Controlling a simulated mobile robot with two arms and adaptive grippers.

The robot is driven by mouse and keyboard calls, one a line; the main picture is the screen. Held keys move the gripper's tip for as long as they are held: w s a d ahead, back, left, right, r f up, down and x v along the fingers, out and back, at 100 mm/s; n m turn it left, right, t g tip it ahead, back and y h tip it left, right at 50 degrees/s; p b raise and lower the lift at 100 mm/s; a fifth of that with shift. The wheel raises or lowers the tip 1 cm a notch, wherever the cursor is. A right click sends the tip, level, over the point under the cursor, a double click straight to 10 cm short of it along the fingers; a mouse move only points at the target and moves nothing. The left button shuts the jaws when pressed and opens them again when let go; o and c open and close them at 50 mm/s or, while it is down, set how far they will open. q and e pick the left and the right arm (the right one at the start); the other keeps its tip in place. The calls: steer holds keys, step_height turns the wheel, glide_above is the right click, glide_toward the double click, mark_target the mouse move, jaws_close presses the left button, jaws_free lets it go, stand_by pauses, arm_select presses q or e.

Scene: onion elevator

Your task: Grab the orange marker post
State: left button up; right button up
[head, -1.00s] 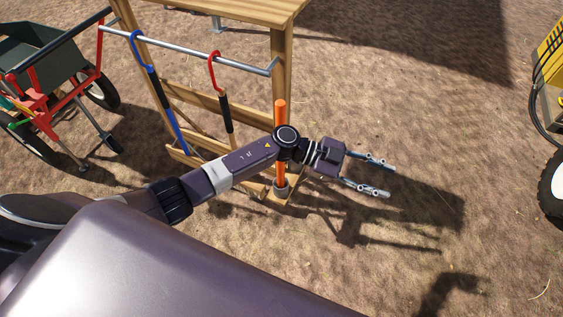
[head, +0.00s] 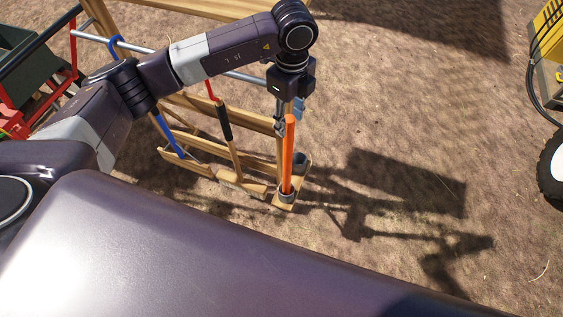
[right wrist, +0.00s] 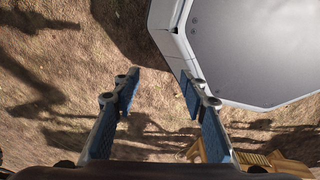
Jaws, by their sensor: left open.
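The orange marker post (head: 288,158) stands upright in a grey socket at the front right foot of the wooden rack. My left gripper (head: 289,116) points down at the top of the post and is open. One finger shows to the left of the post top and the other to its right and behind; whether they touch it cannot be told. My right gripper (right wrist: 160,78) is open and empty above bare ground in the right wrist view. It does not show in the head view.
The wooden rack (head: 215,8) has a metal rail with a blue-handled tool (head: 168,138) and a red-hooked tool (head: 225,124). A green cart (head: 24,62) stands at the left. A yellow machine (head: 550,60) with a wheel is at the right edge. Open dirt lies right of the post.

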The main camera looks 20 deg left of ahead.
mark_target(290, 136)
arm_select(q)
steer(key=shift+s+d+f, duration=0.2)
steer(key=shift+f, duration=0.2)
steer(key=shift+s+d+f, duration=0.15)
steer(key=shift+s+f, duration=0.05)
steer(key=shift+f, duration=0.15)
step_height(290, 136, down, 2)
steer(key=shift+a+f+p, duration=0.1)
steer(key=shift+f+p, duration=0.05)
steer(key=shift+p, duration=0.55)
step_height(290, 136, down, 3)
steer(key=shift+w+a+r, duration=0.1)
steer(key=shift+a+r, duration=0.05)
steer(key=shift+r, duration=0.05)
steer(key=shift+f, duration=0.3)
steer(key=c, duration=1.1)
jaws_close()
arm_select(e)
steer(key=shift+g, duration=0.3)
steer(key=s+d, duration=0.1)
steer(key=s+d+r, duration=0.1)
steer(key=s, duration=0.1)
steer(key=s+d, duration=0.1)
steer(key=shift+s+d+r, duration=0.25)
steer(key=shift+s, duration=0.05)
arm_select(q)
steer(key=shift+w, duration=0.1)
